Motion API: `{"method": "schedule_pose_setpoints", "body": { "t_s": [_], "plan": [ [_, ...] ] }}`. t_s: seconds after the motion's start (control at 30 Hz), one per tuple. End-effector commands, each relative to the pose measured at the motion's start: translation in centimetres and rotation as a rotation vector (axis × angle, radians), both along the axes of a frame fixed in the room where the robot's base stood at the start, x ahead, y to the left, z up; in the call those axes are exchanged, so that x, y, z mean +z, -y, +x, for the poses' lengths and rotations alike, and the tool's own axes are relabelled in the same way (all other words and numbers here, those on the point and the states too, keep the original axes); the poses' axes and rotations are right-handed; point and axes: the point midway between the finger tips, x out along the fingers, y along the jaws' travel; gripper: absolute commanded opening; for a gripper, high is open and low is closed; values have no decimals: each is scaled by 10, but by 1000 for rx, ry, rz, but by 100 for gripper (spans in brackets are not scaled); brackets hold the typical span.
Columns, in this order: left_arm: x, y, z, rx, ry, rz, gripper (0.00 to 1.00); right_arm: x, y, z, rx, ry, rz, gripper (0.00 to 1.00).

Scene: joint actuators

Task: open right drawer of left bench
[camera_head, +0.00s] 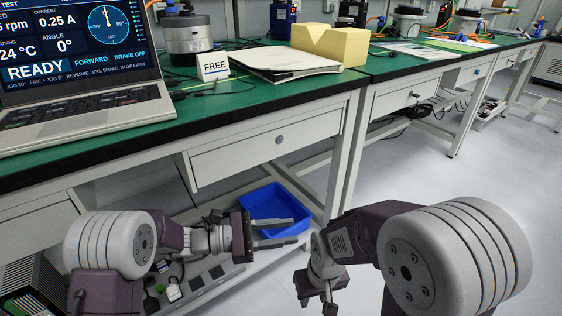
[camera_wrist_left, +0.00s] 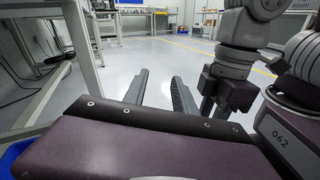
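The left bench (camera_head: 160,128) has a green top with a black edge. Its right drawer (camera_head: 235,154) has a pale grey front with a small round knob (camera_head: 278,139), and it looks shut. My left gripper (camera_head: 283,232) is below and in front of this drawer, touching nothing visible. Its two fingers are apart and empty; they also show spread in the left wrist view (camera_wrist_left: 161,92). My right gripper (camera_head: 324,300) hangs at the bottom middle, right of the left one, pointing down. Its fingertips are too unclear to read. The wrist view shows no drawer front.
A blue bin (camera_head: 262,203) sits on the bench's lower shelf behind my left gripper. A laptop (camera_head: 78,62), a FREE sign (camera_head: 213,67) and a yellow block (camera_head: 330,44) stand on top. A second bench (camera_head: 415,94) continues right. Open floor (camera_head: 420,170) lies right of the left bench.

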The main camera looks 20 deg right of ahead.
Motion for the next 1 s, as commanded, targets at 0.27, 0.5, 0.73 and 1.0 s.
{"method": "schedule_pose_setpoints", "body": {
  "t_s": [0.27, 0.5, 0.73, 1.0],
  "plan": [
    [84, -18, 103, 277, -121, -751, 33, 0, 0, 0, 0, -1, 0, 36],
    [93, -31, 111, 313, -109, -852, 33, 3, 0, 0, 0, -1, 0, 36],
    [113, -21, 115, 313, -111, -849, 33, 47, 0, 0, 0, 0, 0, 36],
    [127, 6, 124, 309, -105, -850, 33, 68, 0, 0, 0, 1, 0, 36]
  ]
}}
